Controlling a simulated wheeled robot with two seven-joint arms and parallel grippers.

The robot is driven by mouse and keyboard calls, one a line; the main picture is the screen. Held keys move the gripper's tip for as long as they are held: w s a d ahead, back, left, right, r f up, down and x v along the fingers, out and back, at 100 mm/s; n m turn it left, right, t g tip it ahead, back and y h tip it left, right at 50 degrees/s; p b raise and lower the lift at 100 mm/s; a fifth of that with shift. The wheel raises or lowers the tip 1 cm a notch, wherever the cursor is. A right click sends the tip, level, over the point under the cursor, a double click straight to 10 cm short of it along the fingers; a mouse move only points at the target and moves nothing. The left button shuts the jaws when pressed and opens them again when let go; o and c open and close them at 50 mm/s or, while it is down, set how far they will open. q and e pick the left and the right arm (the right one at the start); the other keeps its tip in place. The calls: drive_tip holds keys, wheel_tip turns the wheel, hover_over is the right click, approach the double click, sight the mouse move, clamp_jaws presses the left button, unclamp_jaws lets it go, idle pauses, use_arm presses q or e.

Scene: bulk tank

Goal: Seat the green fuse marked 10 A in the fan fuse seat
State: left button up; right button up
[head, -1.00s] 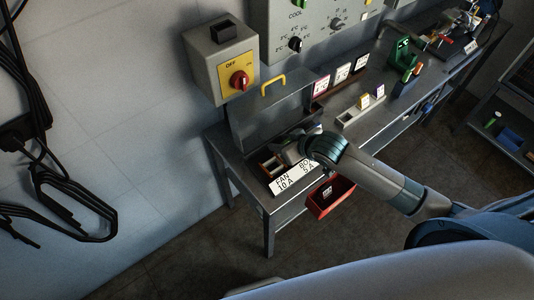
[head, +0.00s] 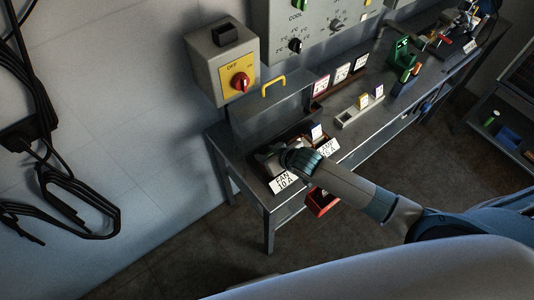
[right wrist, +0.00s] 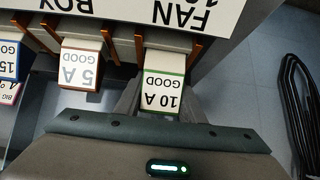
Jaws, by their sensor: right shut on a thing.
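The green-edged fuse marked 10 A GOOD (right wrist: 163,94) shows in the right wrist view, between the fingers of my right gripper (right wrist: 160,106), which is shut on it. It lines up with the fan fuse seat (right wrist: 167,42), behind the FAN label (right wrist: 185,12), with a copper clip to each side. I cannot tell how deep it sits. In the head view my right gripper (head: 268,154) is over the seat, behind the FAN 10 A label (head: 284,183); the fuse is hidden there. My left gripper is not in view.
A brown 5 A fuse (right wrist: 82,68) stands in the neighbouring seat. A raised grey cover with a yellow handle (head: 273,86) is behind. A red bin (head: 322,202) hangs at the bench front. A switch box (head: 224,66) is on the wall.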

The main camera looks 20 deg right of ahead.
drive_tip(key=shift+f, duration=0.6)
drive_tip(key=shift+f, duration=0.2)
drive_tip(key=o, duration=1)
drive_tip(key=shift+o, duration=0.2)
drive_tip(key=shift+r, duration=0.1)
drive_tip(key=shift+r, duration=0.1)
drive_tip(key=b+v, duration=0.1)
drive_tip(key=v, duration=1.1)
drive_tip(key=shift+d, duration=0.1)
